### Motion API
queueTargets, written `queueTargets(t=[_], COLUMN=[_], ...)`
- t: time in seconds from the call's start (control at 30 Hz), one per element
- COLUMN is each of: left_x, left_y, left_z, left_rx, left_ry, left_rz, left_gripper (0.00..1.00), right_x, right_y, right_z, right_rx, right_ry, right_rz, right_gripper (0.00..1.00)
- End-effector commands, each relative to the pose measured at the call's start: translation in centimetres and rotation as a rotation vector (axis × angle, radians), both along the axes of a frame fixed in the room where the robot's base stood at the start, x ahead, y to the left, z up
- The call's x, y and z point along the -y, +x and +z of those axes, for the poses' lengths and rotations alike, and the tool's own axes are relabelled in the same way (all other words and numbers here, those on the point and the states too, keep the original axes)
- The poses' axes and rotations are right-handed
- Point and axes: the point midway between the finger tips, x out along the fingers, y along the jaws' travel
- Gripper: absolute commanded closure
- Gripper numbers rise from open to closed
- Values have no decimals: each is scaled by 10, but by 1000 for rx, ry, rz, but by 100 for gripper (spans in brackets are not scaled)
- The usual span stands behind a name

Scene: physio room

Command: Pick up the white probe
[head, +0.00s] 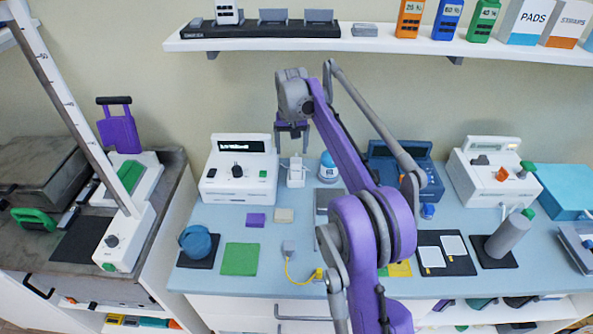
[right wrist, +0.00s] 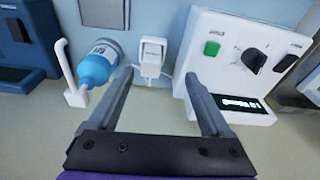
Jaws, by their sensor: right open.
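A small white probe-like piece (head: 296,174) stands upright on the blue worktop between the white machine and a blue-and-white bottle. It shows in the right wrist view (right wrist: 152,58), just beyond the fingertips and roughly between them. A thin white stick on a small white base (right wrist: 75,98) stands on the bottle's other side in that view; I cannot tell which of the two is the probe. My right gripper (head: 292,132) is open and empty, above and apart from the white piece; its fingers show in the wrist view (right wrist: 159,74). My left gripper is out of view.
The white machine (head: 238,172) and the blue-and-white bottle (head: 328,167) flank the white piece closely. A blue machine (head: 412,172) stands farther right. A shelf (head: 390,42) runs above. A purple block (head: 256,220) and a green cloth (head: 240,259) lie in front.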

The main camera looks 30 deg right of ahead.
Motion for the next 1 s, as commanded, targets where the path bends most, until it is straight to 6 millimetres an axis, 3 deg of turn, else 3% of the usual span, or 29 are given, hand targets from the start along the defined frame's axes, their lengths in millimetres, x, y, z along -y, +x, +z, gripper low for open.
queueTargets(t=[0.1,0.23,0.5,0.77,1.0], left_x=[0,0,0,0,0], left_y=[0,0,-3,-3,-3], left_z=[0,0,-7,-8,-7], left_rx=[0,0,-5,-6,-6], left_ry=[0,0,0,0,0], left_rz=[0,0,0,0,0], left_gripper=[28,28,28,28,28], right_x=[20,29,34,35,36], right_y=[15,21,26,29,35], right_z=[-12,-21,-61,-82,-117], right_rx=[-23,-38,-41,-40,-40], right_ry=[7,11,13,13,12], right_rz=[-39,-59,-64,-64,-64], right_gripper=[18,18,18,18,18])
